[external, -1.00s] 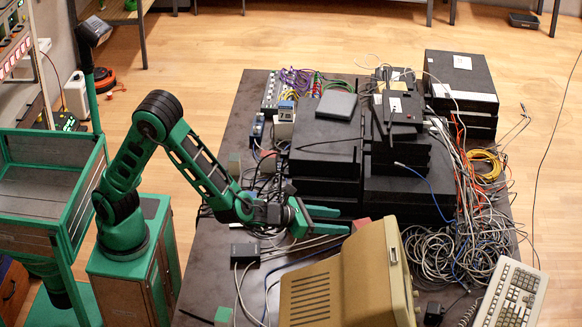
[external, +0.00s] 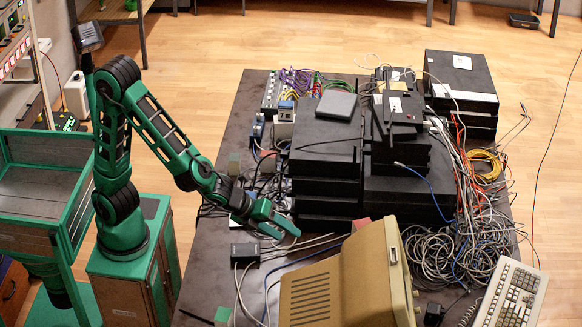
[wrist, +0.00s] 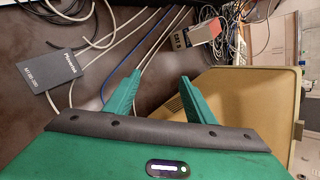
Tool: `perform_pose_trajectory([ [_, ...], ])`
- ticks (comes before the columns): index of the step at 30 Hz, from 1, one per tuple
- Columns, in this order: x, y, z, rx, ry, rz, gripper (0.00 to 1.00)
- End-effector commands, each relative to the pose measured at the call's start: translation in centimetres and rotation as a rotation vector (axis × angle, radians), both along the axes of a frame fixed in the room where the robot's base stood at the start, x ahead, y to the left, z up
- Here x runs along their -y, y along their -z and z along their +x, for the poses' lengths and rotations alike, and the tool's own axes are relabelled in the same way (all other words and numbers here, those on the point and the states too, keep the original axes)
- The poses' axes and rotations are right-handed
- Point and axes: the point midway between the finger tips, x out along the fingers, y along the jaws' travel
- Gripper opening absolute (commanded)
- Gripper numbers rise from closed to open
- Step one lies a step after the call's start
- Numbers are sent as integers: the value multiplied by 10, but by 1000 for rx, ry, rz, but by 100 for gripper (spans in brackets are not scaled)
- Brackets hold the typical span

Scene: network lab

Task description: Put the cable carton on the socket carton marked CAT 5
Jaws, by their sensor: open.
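A small box with a red top and a pale, printed side (wrist: 205,32) stands on the dark table in the wrist view, beyond my fingertips. A reddish box top (external: 360,224) shows behind the beige monitor in the external view, and may be the same box. A small blue and white box (external: 286,110) stands at the back left of the table.
The beige monitor (external: 322,290) is close on the gripper's right. A black adapter box (external: 245,252) lies below left, with loose cables around it. Stacked black units (external: 325,150) fill the table's middle.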

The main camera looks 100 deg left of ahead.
Motion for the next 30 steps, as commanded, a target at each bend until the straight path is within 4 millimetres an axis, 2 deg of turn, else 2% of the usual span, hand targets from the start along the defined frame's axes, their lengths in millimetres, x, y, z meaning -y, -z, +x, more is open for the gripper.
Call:
perform_pose_trajectory([
  [3, 21, -5, -49, -72, -182, -244, 50],
  [5, 32, -8, -76, -116, -278, -351, 50],
  [9, 54, -16, -143, -231, -511, -543, 50],
  [13, 69, -25, -209, -333, -731, -647, 50],
  [18, 74, -35, -289, -415, -1005, -681, 50],
  [21, 72, -38, -322, -432, -1124, -670, 50],
  [24, 71, -40, -343, -437, -1199, -655, 50],
  [30, 69, -41, -354, -438, -1244, -645, 50],
])
